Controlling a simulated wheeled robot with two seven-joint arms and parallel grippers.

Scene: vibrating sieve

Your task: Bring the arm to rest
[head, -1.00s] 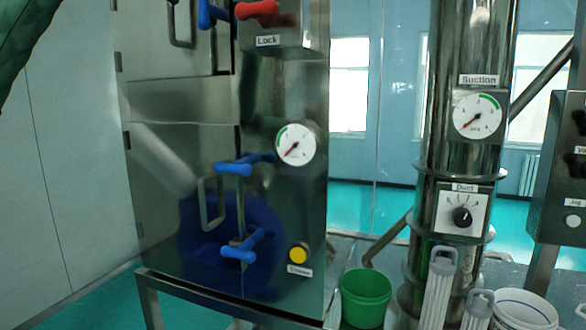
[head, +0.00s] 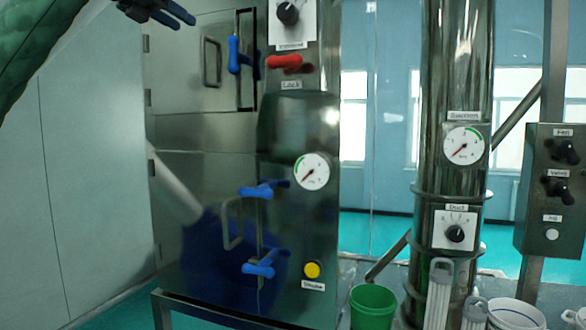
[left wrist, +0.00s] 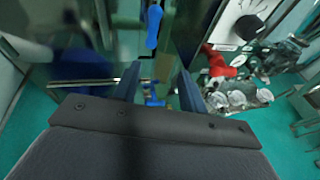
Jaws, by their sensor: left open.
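My left gripper (head: 157,10) shows at the top left of the head view, at the end of my green-sleeved arm. Its dark fingers are apart, with nothing between them. It is in front of the upper left of the steel cabinet (head: 190,128) and looks clear of it. In the left wrist view the two fingers (left wrist: 158,82) stand open, pointing toward the cabinet side with a blue handle (left wrist: 154,26) and a red handle (left wrist: 216,62) beyond them. My right gripper is not in view.
The cabinet carries blue handles (head: 258,190), a red Lock handle (head: 285,62), a gauge (head: 311,171) and a yellow button (head: 313,270). A steel duct (head: 452,90), a control box (head: 552,190) and a green bucket (head: 373,306) stand to the right. The left wall side is open.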

